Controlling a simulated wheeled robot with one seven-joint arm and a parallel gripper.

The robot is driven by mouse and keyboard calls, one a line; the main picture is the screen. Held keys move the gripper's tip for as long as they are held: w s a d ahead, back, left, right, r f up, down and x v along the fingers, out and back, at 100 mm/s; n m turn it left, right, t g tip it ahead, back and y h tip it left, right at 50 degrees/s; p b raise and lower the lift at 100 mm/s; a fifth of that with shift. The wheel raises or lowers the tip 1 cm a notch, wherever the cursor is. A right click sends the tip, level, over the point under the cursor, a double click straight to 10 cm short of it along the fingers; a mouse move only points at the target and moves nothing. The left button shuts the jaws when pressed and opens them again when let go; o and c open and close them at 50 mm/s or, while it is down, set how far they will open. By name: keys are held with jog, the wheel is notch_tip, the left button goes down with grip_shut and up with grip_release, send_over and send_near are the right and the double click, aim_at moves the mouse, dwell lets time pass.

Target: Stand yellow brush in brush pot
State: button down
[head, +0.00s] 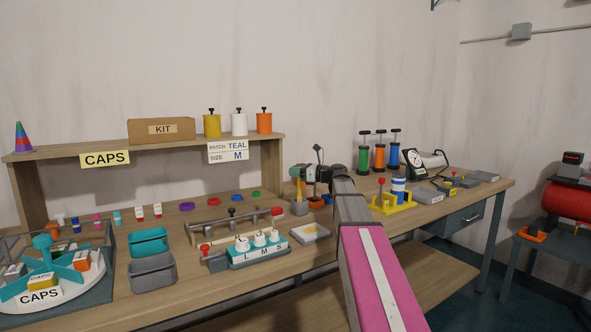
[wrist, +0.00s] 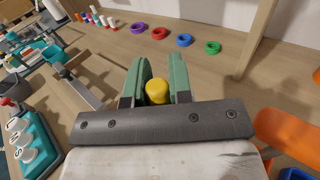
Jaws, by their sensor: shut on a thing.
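My gripper (head: 296,172) is over the middle of the bench, with its green fingers toward the left. In the wrist view, the two green fingers (wrist: 158,88) are shut on the yellow brush (wrist: 157,93), whose rounded yellow end shows between them. In the head view a thin yellow part of the brush (head: 298,188) shows below the fingers, roughly upright. A small grey block-like holder, seemingly the brush pot (head: 299,208), stands directly beneath. I cannot tell whether the brush's lower end is inside it or just above it. The pot is hidden in the wrist view.
Orange (wrist: 286,135) and blue containers stand close to the right of my gripper. A white-topped tray (head: 310,232) and the teal L-M-S stand (head: 258,245) lie in front. Coloured rings (head: 214,202) lie behind left. A yellow rack (head: 394,203) stands to the right.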

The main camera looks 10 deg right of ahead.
jog(key=shift+f, duration=1.15)
jog(key=c, duration=0.9)
grip_release()
jog(key=shift+c, duration=0.2)
jog(key=v, duration=1)
jog(key=shift+d, duration=0.4)
jog(key=shift+s, duration=0.15)
